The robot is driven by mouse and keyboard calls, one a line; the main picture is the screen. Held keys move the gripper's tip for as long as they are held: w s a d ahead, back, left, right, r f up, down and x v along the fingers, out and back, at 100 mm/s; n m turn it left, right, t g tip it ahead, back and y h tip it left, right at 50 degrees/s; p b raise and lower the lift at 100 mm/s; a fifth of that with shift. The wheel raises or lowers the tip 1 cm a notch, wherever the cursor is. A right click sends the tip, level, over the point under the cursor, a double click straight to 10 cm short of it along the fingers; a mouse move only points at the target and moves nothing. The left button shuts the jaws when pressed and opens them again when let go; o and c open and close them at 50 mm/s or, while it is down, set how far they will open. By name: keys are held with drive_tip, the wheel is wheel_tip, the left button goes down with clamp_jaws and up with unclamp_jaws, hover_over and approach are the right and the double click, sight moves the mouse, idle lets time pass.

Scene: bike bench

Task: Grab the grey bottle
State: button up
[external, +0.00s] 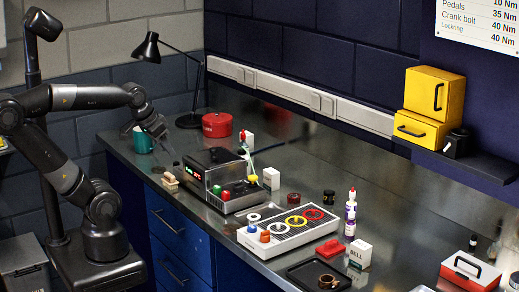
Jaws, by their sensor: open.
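No bottle in the external view is clearly grey. A slim white and purple bottle (351,214) with a red tip stands upright on the bench, right of the white tray. A small dark bottle (473,244) stands near the right end of the bench, too small to tell its colour well.
A teal mug (143,141), black lamp (190,120), red tin (217,125) and clear-lidded machine (222,180) crowd the left. A white tray (275,246) with coloured rings, a black tray (305,266) and a red-white box (470,268) lie rightward. The back middle is mostly clear.

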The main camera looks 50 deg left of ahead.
drive_tip(key=w+a+r, duration=0.2)
drive_tip(key=w+r, duration=0.2)
drive_tip(key=w, duration=0.4)
drive_tip(key=m+g+h, duration=0.1)
drive_tip(key=m, duration=0.2)
approach(243, 134)
drive_tip(key=x, duration=1)
drive_tip(key=shift+w+a+f, duration=0.15)
drive_tip(key=shift+w+f, duration=0.1)
drive_tip(key=shift+f, duration=0.1)
drive_tip(key=shift+c, duration=0.4)
clamp_jaws()
